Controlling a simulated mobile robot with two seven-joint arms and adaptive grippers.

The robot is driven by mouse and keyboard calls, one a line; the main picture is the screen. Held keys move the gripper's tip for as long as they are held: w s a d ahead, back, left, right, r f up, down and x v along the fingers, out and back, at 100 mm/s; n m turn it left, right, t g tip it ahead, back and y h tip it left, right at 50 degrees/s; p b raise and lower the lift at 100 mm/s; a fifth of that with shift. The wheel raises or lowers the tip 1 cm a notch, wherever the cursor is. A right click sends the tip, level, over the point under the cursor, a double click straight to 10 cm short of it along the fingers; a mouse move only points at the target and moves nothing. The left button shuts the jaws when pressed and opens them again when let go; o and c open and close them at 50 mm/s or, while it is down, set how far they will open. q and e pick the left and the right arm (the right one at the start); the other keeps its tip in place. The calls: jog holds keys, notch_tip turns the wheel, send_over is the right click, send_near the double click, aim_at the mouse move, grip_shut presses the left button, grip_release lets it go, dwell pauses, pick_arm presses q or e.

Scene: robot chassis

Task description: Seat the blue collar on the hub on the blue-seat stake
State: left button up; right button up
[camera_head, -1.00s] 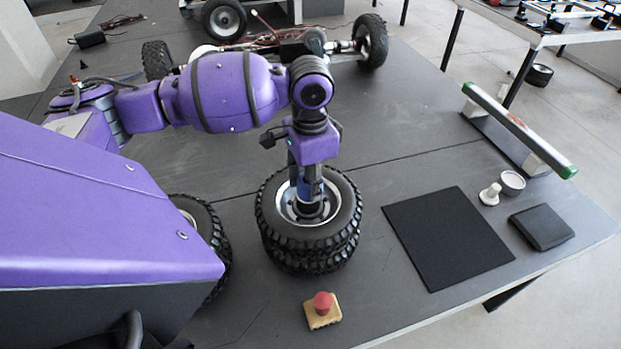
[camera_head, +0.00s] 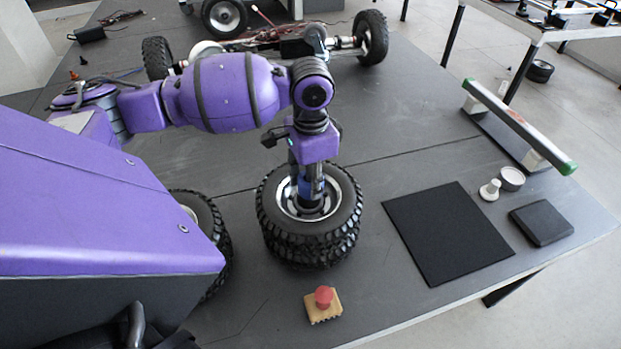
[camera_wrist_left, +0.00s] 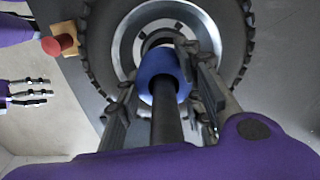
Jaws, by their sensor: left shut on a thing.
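The blue collar (camera_wrist_left: 163,75) is around the dark stake (camera_wrist_left: 166,122), which runs through it, in the left wrist view. My left gripper (camera_head: 308,192) points down over the stacked wheels, shut on the collar, with fingers on both sides (camera_wrist_left: 160,92). The collar (camera_head: 310,186) is partly hidden by the fingers in the head view. The hub (camera_wrist_left: 140,45) shows as a silver ring with a dark centre beyond the collar. I cannot tell whether the collar touches it. A purple part with metal fingers, apparently my right gripper (camera_wrist_left: 28,93), shows at the left wrist view's edge.
The black tyres (camera_head: 310,245) are stacked around the stake. A red button on a yellowish block (camera_head: 323,304) stands in front. A black mat (camera_head: 447,232), white knob (camera_head: 490,191), round tin (camera_head: 511,179) and dark pad (camera_head: 541,224) lie right. A green-ended bar (camera_head: 520,127) stands behind.

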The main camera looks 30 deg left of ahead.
pick_arm(q)
jog(key=shift+s+f, duration=0.1)
jog(key=shift+f, duration=0.15)
jog(key=o, duration=1.2)
jog(key=shift+o, duration=0.2)
notch_tip(320, 180, up, 12)
jog(key=shift+r, duration=0.1)
